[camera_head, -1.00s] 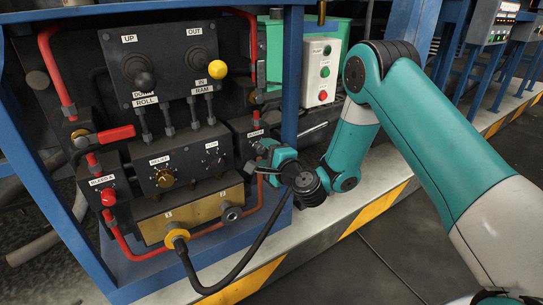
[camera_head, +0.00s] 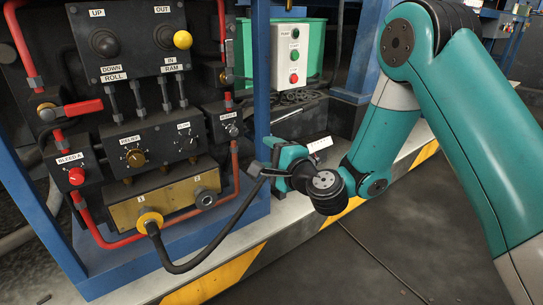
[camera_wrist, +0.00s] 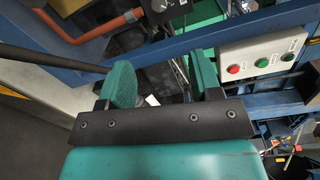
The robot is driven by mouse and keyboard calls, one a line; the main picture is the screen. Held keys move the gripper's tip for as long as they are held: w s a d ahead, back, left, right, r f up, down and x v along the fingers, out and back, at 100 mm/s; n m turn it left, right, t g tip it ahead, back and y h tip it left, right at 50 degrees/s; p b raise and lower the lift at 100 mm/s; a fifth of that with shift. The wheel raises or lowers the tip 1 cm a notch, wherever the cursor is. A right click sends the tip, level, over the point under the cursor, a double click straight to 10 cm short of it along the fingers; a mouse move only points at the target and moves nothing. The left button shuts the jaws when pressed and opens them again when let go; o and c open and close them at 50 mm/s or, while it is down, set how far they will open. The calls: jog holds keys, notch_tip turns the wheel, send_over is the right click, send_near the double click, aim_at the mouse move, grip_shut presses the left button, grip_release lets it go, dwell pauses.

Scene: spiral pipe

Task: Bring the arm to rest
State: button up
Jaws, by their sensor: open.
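My gripper (camera_head: 262,163) is at the right side of the hydraulic panel, low beside the blue post. In the wrist view its two teal fingers (camera_wrist: 163,78) stand apart, with no object clearly held between them. A black hose (camera_head: 215,252) runs from the yellow-collared connector (camera_head: 150,222) up towards my gripper. In the wrist view a dark hose-like line (camera_wrist: 55,58) reaches the left finger; whether it touches is unclear. My arm bends down from the upper right.
The panel carries a yellow-knob lever (camera_head: 182,40), a red-handled valve (camera_head: 83,109) and a red bleeder knob (camera_head: 76,176). A white button box (camera_head: 293,55) stands behind my gripper. A blue post (camera_head: 260,90) is close by. Floor at the lower right is clear.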

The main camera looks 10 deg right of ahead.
jog(key=s+a+r+n+g+y+p, duration=0.45)
jog(key=s+a+r+n+g, duration=0.4)
jog(key=s+r+n, duration=0.4)
jog(key=s+d+r+n+g+h+p, duration=0.1)
jog(key=s+d+n+g+h+p, duration=0.25)
jog(key=s, duration=0.55)
jog(key=s+d+r+n+g+h, duration=0.1)
jog(key=s+d+n+g+h, duration=0.25)
jog(key=s+d+n, duration=0.5)
notch_tip(320, 180, up, 38)
jog(key=s+a+m+p, duration=0.1)
jog(key=s+p, duration=0.1)
jog(key=p, duration=3.5)
jog(key=shift+m+p, duration=0.3)
jog(key=shift+m, duration=0.05)
jog(key=shift+s+g, duration=0.1)
jog(key=shift+g, duration=0.15)
